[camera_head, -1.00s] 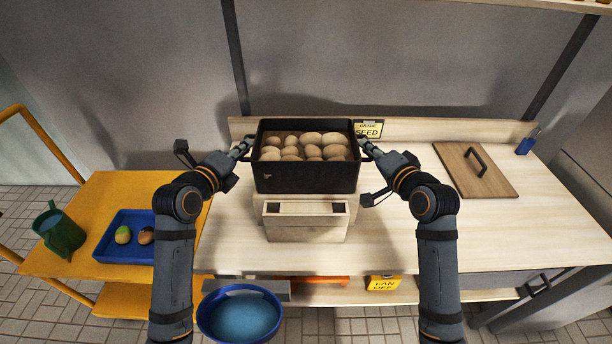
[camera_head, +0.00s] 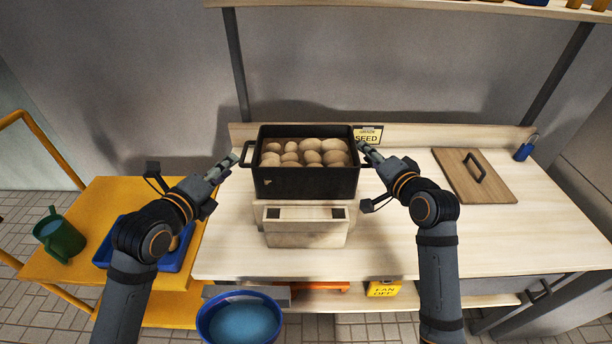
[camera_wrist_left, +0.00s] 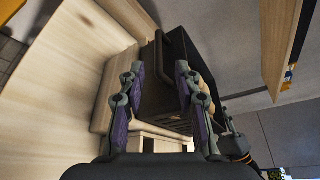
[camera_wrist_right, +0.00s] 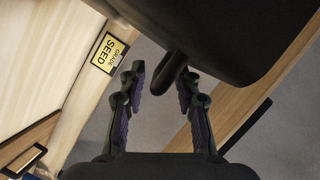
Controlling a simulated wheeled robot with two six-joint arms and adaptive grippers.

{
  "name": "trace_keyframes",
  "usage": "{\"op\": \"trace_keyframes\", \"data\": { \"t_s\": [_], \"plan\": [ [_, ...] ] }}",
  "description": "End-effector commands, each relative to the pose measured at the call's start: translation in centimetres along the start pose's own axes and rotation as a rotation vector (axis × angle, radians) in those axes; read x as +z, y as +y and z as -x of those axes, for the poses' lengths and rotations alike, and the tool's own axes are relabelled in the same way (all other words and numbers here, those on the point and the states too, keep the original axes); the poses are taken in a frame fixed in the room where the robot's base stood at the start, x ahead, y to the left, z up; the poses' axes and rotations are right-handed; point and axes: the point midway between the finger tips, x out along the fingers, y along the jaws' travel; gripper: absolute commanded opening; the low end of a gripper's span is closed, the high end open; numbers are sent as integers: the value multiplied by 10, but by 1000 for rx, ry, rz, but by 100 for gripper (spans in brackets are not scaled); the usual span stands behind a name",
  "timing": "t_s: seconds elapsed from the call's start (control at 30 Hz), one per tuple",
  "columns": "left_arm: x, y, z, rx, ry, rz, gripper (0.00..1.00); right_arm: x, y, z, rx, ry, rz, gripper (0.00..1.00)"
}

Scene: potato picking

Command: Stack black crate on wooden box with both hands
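The black crate (camera_head: 305,183), filled with potatoes (camera_head: 304,152), rests level on the pale wooden box (camera_head: 305,233) on the worktable. My left gripper (camera_head: 228,163) is left of the crate, clear of its left handle (camera_head: 247,155). The left wrist view shows this gripper (camera_wrist_left: 160,75) with fingers apart and nothing between them. My right gripper (camera_head: 365,150) is close beside the crate's right side. In the right wrist view this gripper (camera_wrist_right: 162,78) is open, with the crate's right handle (camera_wrist_right: 173,75) at its fingertips, not clamped. The box's back part is hidden under the crate.
A wooden lid board (camera_head: 474,175) with a black handle lies on the right of the table. A yellow cart (camera_head: 110,190) at left holds a green jug (camera_head: 62,237) and a blue tray (camera_head: 180,258).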

Motion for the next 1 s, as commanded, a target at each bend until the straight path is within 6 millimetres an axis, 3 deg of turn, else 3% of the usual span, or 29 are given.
{"op": "trace_keyframes", "data": {
  "t_s": [0.33,0.7,1.0],
  "plan": [
    [-1,-1,7,-2,3,0,33,0,1,3,1,0,1,33],
    [-1,-1,6,-2,3,0,33,-1,2,64,3,1,7,33],
    [-1,-1,6,-1,3,0,33,0,0,75,0,-1,-1,33]
  ]
}}
